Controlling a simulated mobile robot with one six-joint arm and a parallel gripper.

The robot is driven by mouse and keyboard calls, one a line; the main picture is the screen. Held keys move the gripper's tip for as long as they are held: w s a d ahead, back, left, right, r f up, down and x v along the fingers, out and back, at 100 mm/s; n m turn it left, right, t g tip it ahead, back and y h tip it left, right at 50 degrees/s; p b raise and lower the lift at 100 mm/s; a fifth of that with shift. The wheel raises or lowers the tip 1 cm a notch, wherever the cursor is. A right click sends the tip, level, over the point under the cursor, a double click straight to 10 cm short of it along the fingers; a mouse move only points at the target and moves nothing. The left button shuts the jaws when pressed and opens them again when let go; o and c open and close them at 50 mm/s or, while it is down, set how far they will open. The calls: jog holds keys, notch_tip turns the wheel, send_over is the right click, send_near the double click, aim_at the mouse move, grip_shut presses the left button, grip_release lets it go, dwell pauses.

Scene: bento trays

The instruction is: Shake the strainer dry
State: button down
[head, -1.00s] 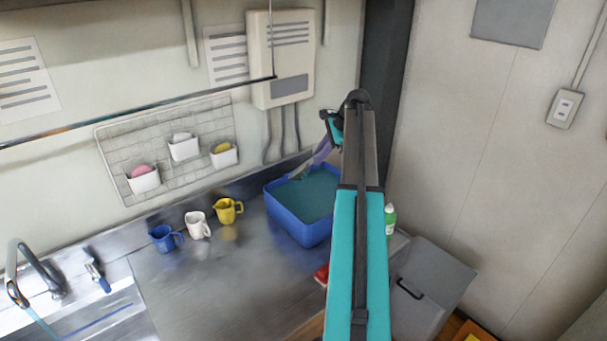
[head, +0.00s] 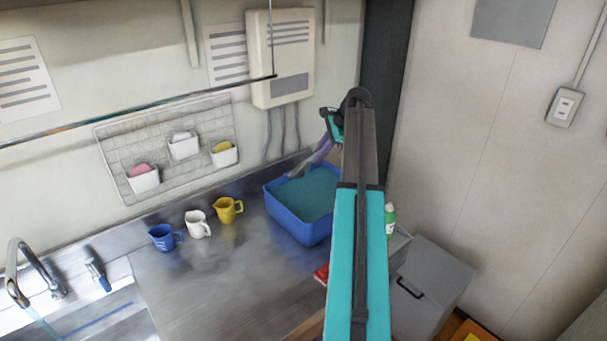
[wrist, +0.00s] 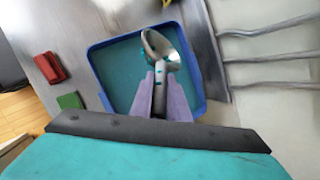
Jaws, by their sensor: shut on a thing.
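My gripper (wrist: 161,95) has two purple fingers shut on the strainer's handle in the wrist view. The strainer (wrist: 160,45) has a shiny metal bowl with teal bits on it. It is over the blue tub (wrist: 95,58), which holds teal liquid or material. I cannot tell whether the bowl touches the tub's contents.
A blue mug (head: 163,238), a white mug (head: 197,224) and a yellow jug (head: 227,210) stand left of the tub. A red object (wrist: 48,68) and a green object (wrist: 70,101) lie beside it. Free steel counter (head: 220,275) lies in front. The wall rises close behind.

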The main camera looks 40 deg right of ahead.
jog(key=shift+f, duration=0.25)
jog(key=shift+r+p, duration=0.3)
jog(key=shift+r, duration=1.5)
jog(key=shift+f, duration=0.1)
jog(key=shift+f+b, duration=0.3)
jog(key=shift+f, duration=1.4)
